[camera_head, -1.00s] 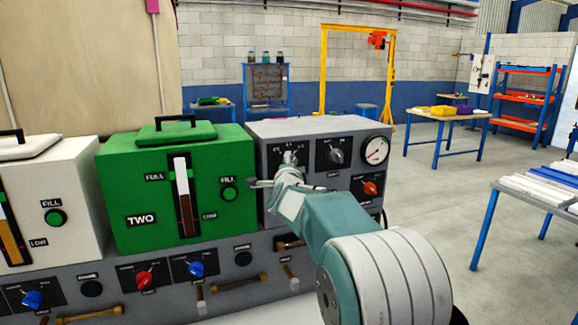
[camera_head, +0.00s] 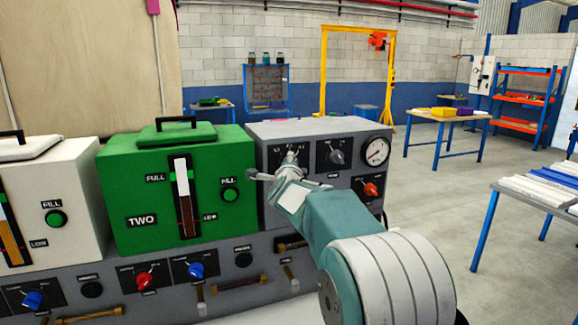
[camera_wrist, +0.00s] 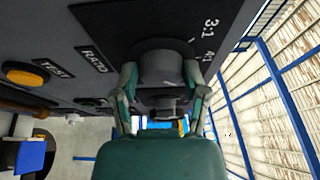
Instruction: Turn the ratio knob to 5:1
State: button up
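The ratio knob (camera_wrist: 160,66) is a dark round knob on the grey panel, beside the RATIO label (camera_wrist: 92,58). Marks 3:1 (camera_wrist: 211,29) and 4:1 (camera_wrist: 208,57) show at its right in the wrist view. No 5:1 mark is readable, and I cannot tell the exact setting. My gripper (camera_wrist: 160,78) has one finger on each side of the knob, with what look like narrow gaps. In the head view, my gripper (camera_head: 272,168) is at the left of the grey box's front (camera_head: 318,195) and partly covers the ratio knob.
A second grey knob (camera_head: 337,157), a round gauge (camera_head: 375,151) and an orange-red knob (camera_head: 370,189) are on the same panel to the right. The green box (camera_head: 130,185) stands close on the left. A yellow button (camera_wrist: 24,76) shows in the wrist view.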

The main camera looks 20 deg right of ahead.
jog(key=shift+o, duration=0.8)
jog(key=shift+d+f, duration=0.1)
jog(key=v, duration=1.2)
jog(key=shift+w, duration=0.1)
